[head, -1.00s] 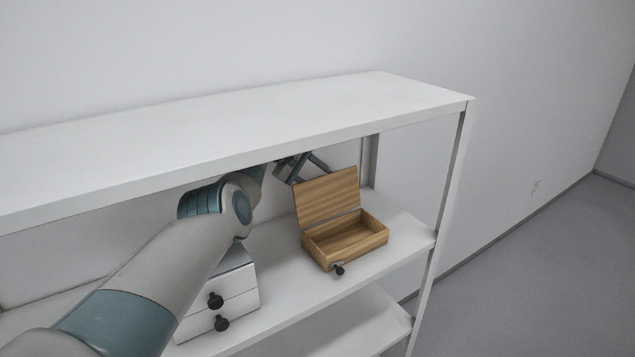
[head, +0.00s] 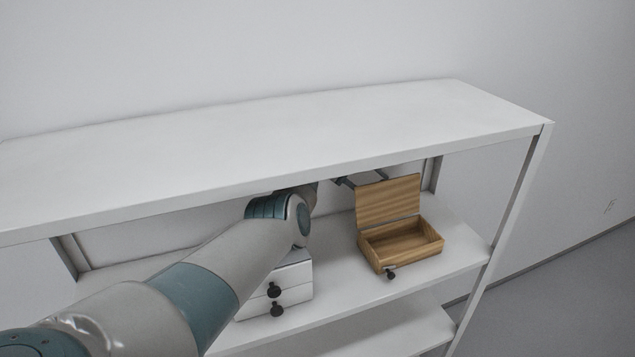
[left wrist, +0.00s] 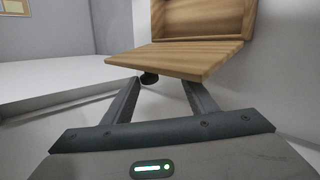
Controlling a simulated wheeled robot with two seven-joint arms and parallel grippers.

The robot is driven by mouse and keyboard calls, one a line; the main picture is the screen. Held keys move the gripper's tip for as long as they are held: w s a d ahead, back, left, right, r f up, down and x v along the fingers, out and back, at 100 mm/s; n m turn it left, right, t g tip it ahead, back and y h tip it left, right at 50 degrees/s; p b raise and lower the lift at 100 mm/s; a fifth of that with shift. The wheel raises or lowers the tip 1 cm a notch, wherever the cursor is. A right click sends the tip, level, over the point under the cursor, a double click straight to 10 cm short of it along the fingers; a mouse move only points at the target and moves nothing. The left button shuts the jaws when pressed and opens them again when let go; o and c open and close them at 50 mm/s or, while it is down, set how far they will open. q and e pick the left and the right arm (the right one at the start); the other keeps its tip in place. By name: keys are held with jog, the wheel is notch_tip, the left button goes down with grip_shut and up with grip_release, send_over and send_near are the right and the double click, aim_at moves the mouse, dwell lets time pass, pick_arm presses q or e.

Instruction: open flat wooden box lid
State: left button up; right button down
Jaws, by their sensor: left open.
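The flat wooden box (head: 402,246) stands on the middle shelf, with its lid (head: 388,203) raised up at the back and its empty inside showing. A dark knob (head: 390,273) shows at the front of the box. My left gripper (head: 362,180) is behind the raised lid's upper left, partly hidden under the top shelf. In the left wrist view the open gripper (left wrist: 160,84) has its two fingers apart, close to the edge of a wooden panel (left wrist: 180,58). I cannot tell whether they touch it. My right gripper is not in view.
A small white drawer unit (head: 290,283) with dark knobs stands left of the box, partly behind my left arm. The white top shelf (head: 300,150) lies close above my gripper. A post (head: 510,205) stands at the right. Shelf right of the box is clear.

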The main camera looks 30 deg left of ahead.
pick_arm(q)
jog(key=s+a, duration=1.1)
jog(key=a, duration=0.2)
jog(key=shift+f, duration=0.15)
jog(key=shift+s, duration=0.1)
jog(key=shift+f, duration=0.1)
